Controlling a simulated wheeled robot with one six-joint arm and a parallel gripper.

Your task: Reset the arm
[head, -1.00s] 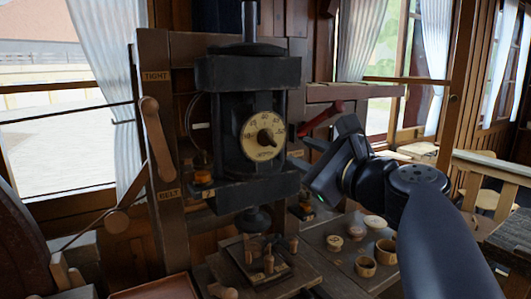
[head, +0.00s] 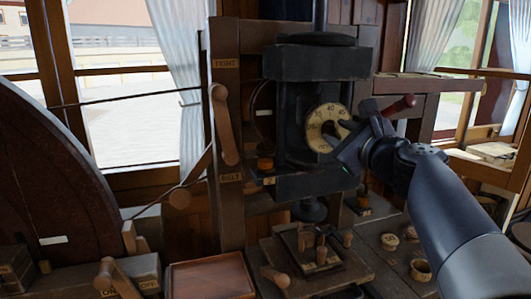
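My gripper (head: 338,133) is raised in front of the black drill-press-like machine (head: 322,62), at the right side of its round cream dial (head: 326,128). Its two fingers point left and look apart, with nothing seen between them. It covers part of the dial's right edge; whether it touches the machine cannot be told. My arm comes in from the lower right. A red-handled lever (head: 399,105) shows just behind and above the gripper.
A wooden lever (head: 222,125) stands on the post between TIGHT and BELT labels. A large dark wheel (head: 60,175) is at left. Below are a reddish tray (head: 210,277), a small jig with wooden pegs (head: 318,250), and wooden cups (head: 420,270) at right.

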